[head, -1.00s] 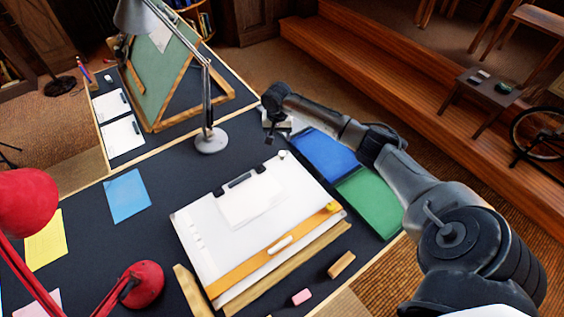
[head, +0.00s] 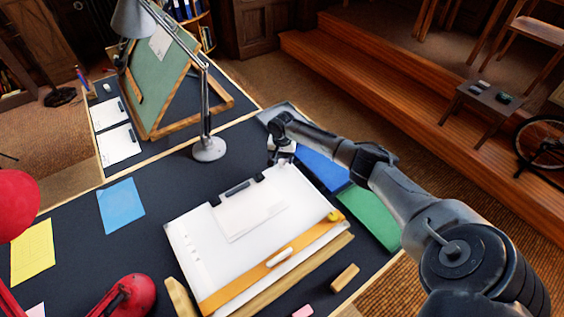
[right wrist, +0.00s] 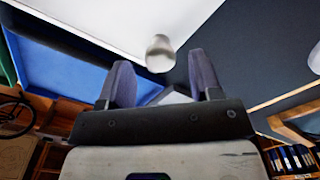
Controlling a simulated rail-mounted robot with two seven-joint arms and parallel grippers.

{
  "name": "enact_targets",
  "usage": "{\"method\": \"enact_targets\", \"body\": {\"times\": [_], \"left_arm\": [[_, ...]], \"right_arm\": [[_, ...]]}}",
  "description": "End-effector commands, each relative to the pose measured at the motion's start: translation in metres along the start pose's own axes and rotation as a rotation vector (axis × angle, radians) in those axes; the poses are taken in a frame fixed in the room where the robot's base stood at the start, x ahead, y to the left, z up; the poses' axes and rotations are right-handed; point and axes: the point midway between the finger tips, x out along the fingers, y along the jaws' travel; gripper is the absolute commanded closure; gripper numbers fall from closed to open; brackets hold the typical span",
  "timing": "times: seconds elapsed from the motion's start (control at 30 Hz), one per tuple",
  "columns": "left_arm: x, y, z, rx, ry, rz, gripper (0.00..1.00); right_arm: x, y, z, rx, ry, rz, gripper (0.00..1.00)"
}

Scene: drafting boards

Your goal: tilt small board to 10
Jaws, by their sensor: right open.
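The small white drafting board (head: 205,265) lies at a low tilt on the dark desk, with a sheet of paper (head: 250,215) clipped on it and an orange straightedge (head: 240,285) across its lower part. Its near edge faces a wooden strip. My right gripper (head: 284,160) is at the board's far right corner, open and empty. In the right wrist view a pale rounded knob (right wrist: 160,52) stands by the board's corner, just beyond and between the open fingers (right wrist: 162,75). My left gripper is out of view.
A blue folder (head: 322,168) and a green folder (head: 370,215) lie right of the board, under my right arm. A grey lamp (head: 209,149) stands behind it, a red lamp (head: 125,298) front left. A large green board (head: 165,80) stands at the back.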

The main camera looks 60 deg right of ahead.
Motion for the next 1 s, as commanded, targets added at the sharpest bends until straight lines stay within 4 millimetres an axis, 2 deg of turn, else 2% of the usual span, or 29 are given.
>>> {"method": "enact_targets", "body": {"times": [0.2, 0.57, 1.0], "left_arm": [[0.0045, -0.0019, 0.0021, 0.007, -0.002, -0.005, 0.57], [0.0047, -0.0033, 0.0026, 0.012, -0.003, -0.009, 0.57], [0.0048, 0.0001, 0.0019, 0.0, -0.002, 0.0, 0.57]], "right_arm": [[0.0138, -0.0001, -0.0002, 0.0, 0.0, 0.0, 0.41], [0.0156, -0.0001, -0.0002, -0.001, 0.001, -0.001, 0.41], [0.0156, -0.0001, -0.0001, -0.001, 0.0, 0.0, 0.83]]}}
